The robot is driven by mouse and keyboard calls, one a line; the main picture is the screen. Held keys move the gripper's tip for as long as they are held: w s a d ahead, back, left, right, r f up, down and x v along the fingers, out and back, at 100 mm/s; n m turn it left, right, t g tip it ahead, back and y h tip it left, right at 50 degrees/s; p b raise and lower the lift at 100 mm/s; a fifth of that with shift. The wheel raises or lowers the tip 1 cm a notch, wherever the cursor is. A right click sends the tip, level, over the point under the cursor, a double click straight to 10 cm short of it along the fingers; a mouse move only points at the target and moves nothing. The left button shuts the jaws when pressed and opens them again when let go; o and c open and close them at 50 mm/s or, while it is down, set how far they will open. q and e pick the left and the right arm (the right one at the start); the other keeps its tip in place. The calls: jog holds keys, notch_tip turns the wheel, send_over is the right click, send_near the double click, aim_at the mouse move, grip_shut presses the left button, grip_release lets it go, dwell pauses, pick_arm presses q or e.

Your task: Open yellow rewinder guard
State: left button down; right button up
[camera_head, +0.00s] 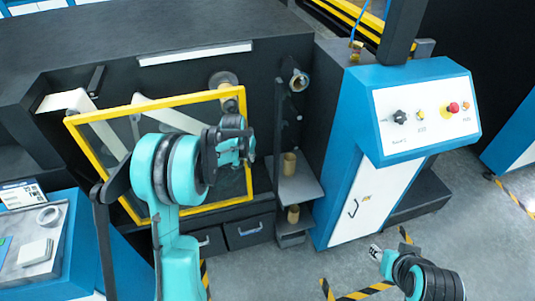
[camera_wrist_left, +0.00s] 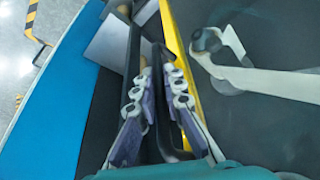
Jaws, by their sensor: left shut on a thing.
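The yellow rewinder guard (camera_head: 180,99) is a yellow-framed, see-through panel on the dark machine at the left of the head view. Pale web and rollers show behind it. Its yellow edge also shows in the left wrist view (camera_wrist_left: 177,45). My left gripper (camera_head: 245,148) is at the guard's right side, and my left arm hides part of the panel. In the left wrist view its fingers (camera_wrist_left: 160,95) are shut around a dark bar-like handle (camera_wrist_left: 162,60) beside the yellow edge. My right gripper (camera_head: 378,254) is low at the right, away from the guard; its fingers are unclear.
A blue control cabinet (camera_head: 345,140) with knobs and a red button stands right of the guard. A grey shelf (camera_head: 300,188) with brown cores lies between them. Drawers (camera_head: 248,232) sit below the guard. A blue-edged table (camera_head: 75,240) is at lower left. Floor at the right is open.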

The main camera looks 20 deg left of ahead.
pick_arm(q)
jog(key=s+a, duration=0.8)
jog(key=a, duration=0.3)
jog(key=s+a+b, duration=0.1)
jog(key=s+a, duration=0.7)
jog(key=a, duration=0.4)
jog(key=s+a, duration=0.7)
jog(key=a, duration=0.5)
jog(key=shift+s, duration=0.4)
jog(key=shift+a, duration=0.1)
jog(key=c, duration=1.6)
grip_release()
jog(key=v, duration=1.2)
